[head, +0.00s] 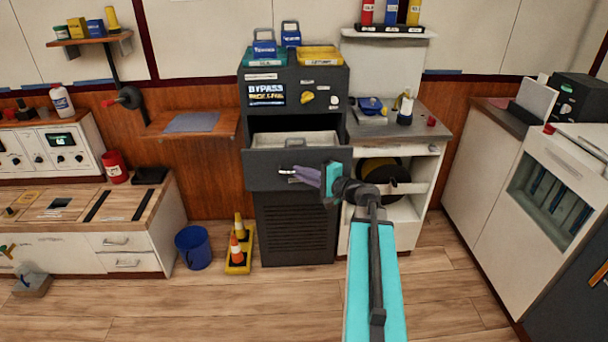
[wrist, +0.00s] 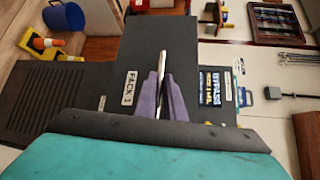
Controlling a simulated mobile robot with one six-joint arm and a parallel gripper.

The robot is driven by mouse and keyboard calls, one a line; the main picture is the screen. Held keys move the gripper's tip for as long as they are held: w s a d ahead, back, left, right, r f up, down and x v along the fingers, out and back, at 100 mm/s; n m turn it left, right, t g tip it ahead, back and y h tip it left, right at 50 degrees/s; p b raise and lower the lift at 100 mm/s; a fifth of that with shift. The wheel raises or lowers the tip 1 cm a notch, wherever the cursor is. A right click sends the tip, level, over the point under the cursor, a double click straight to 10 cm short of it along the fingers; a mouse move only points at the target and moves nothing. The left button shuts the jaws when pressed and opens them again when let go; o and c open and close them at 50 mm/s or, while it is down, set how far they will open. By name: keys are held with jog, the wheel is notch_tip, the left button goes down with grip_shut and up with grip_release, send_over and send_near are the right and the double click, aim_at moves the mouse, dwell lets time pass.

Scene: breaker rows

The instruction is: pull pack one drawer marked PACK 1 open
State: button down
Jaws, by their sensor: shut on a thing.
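The PACK 1 drawer (head: 262,170) is in the dark grey cabinet (head: 297,226) in the head view. It stands pulled out, and its pale inside shows behind the front panel. In the wrist view the drawer front (wrist: 150,58) carries a white PACK 1 label (wrist: 130,88) beside a bright metal bar handle (wrist: 163,82). My gripper (head: 293,174) is at the drawer front. Its purple fingers (wrist: 160,95) are shut on the handle, one on each side. Part of the handle is hidden between the fingers.
A display (head: 266,94) reading BYPASS is above the drawer. A blue bucket (head: 193,247) and a yellow tray (head: 239,262) with orange-and-yellow cones stand on the floor left of the cabinet. A white open-shelf unit (head: 408,212) is close on the right. The wooden floor in front is clear.

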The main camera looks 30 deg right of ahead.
jog(key=c, duration=1.8)
grip_release()
jog(key=shift+a, duration=0.1)
jog(key=shift+c, duration=0.2)
jog(key=shift+s, duration=0.15)
jog(key=p+v, duration=0.1)
jog(key=v, duration=0.7)
jog(key=shift+s+d+r+p, duration=0.15)
jog(key=shift+d+r+p, duration=0.1)
jog(key=shift+p, duration=0.1)
jog(key=shift+p, duration=0.3)
jog(key=p+v, duration=0.2)
jog(key=p, duration=0.4)
jog(key=shift+s, duration=0.1)
